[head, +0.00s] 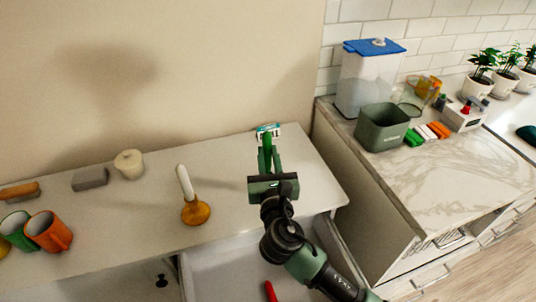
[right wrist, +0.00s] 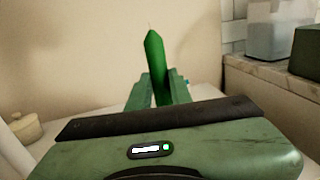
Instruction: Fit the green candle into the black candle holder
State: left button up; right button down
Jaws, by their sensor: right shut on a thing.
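My right gripper (head: 268,158) is shut on the green candle, above the back right part of the pale cabinet top. In the right wrist view the green candle (right wrist: 155,52) stands upright between the fingers (right wrist: 157,88), its pointed tip up and clear of them. I cannot make out the black candle holder in either view; the gripper and arm hide part of the cabinet top. A brass-coloured holder (head: 196,212) with a white candle (head: 185,182), leaning in the picture, stands to the left of the gripper. My left gripper is not in view.
A small teal and white item (head: 268,130) sits just behind the gripper. A cream lidded jar (head: 129,164), a grey block (head: 90,178) and an orange cup (head: 49,232) stand left. The marble counter (head: 450,175) is right. An open drawer (head: 225,270) lies below.

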jog(key=shift+p, duration=0.3)
jog(key=shift+f+b, duration=0.9)
jog(key=shift+f, duration=0.7)
jog(key=c, duration=1.2)
grip_release()
send_near(267, 161)
jog(key=shift+w+b, duration=0.35)
jog(key=shift+w, duration=0.2)
